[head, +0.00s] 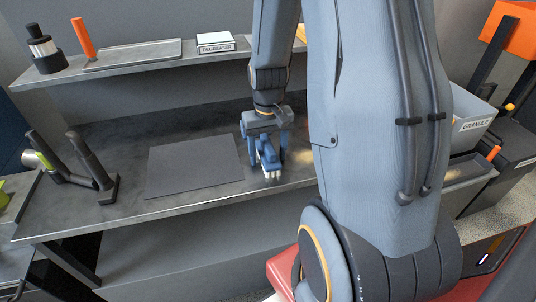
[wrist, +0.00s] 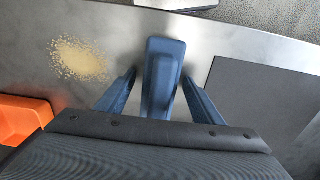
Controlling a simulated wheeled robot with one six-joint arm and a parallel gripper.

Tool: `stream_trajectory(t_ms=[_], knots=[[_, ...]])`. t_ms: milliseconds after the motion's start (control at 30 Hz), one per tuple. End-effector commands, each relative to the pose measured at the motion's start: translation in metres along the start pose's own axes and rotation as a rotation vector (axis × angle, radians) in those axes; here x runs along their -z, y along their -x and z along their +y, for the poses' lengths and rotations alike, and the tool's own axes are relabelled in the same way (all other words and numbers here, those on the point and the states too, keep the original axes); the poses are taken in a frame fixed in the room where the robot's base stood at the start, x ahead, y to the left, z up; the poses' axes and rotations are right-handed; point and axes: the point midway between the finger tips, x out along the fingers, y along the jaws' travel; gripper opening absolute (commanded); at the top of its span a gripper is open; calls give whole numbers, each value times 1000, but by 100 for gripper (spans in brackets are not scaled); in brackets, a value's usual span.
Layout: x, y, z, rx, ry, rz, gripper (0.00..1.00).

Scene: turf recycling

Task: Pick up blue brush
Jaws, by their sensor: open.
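The blue brush (head: 267,157) is on the dark worktop, near its front edge, with pale bristles showing at its near end. My gripper (head: 267,164) points down over it, with one finger on each side. In the wrist view the brush (wrist: 163,66) lies between the two blue fingers of my gripper (wrist: 160,76). The fingers are open, with a visible gap on each side of the brush. The lower part of the brush is hidden behind the dark gripper body in the wrist view.
A dark grey mat (head: 195,166) lies left of the brush, with a black tool (head: 92,168) beyond it. In the wrist view tan granules (wrist: 78,60) and an orange bin (wrist: 22,118) are at left. A shelf (head: 150,62) runs above the worktop.

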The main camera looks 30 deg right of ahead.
Motion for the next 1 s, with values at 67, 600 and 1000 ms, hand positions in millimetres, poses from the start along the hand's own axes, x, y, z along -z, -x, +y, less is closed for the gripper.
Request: stream_trajectory(t_ms=[67,600,1000], knots=[[0,0,0,0,0,0,58],[0,2,0,0,0,1,13],[2,42,0,0,0,6,13]])
